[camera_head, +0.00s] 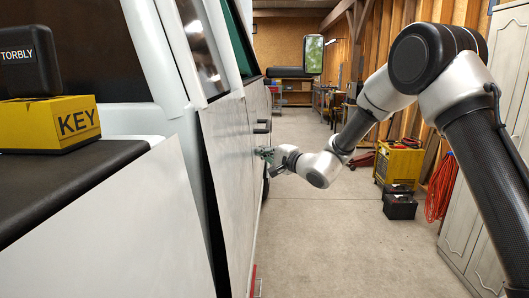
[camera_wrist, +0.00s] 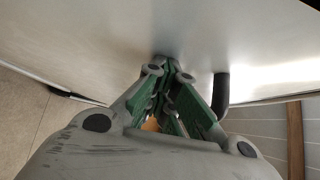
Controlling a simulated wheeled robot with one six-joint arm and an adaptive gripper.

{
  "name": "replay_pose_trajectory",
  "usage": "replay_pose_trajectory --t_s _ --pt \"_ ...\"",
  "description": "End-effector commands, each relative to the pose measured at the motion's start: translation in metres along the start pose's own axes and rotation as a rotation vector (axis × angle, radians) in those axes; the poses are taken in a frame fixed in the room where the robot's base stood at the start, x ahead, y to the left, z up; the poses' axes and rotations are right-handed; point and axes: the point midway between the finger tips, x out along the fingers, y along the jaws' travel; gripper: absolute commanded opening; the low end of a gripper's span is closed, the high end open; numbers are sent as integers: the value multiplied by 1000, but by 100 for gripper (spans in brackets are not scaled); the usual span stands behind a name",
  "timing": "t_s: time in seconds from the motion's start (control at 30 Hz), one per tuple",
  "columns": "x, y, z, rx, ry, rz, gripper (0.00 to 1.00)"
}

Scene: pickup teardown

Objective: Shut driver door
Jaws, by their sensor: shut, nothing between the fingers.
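The white driver door (camera_head: 236,165) of the pickup stands along the truck's side in the head view. A dark wedge-shaped gap shows between its near edge and the body, so it looks slightly ajar. Its black handle (camera_head: 262,126) sticks out from the panel; it also shows in the wrist view (camera_wrist: 221,95). My gripper (camera_head: 264,153) is just below the handle with its fingertips at the door's outer face. In the wrist view my gripper (camera_wrist: 168,68) is shut and empty, its tips close to or touching the white panel (camera_wrist: 100,40); which, I cannot tell.
A yellow KEY box (camera_head: 55,122) sits on the truck at the left. A yellow machine (camera_head: 398,162), black boxes (camera_head: 399,202) and a red hose (camera_head: 441,188) stand along the right side. The concrete floor (camera_head: 330,235) between is clear.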

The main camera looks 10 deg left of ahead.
Motion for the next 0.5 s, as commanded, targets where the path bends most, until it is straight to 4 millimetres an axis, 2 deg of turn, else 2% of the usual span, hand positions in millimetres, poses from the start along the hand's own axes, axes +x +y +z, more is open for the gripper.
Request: replay_pose_trajectory --t_s 0.03,0.3,0.5 --pt "-5 -2 14 -5 -28 -7 0" --pt "-70 -1 2 -3 -16 -2 0" --pt "-108 0 -4 -1 -10 0 0"
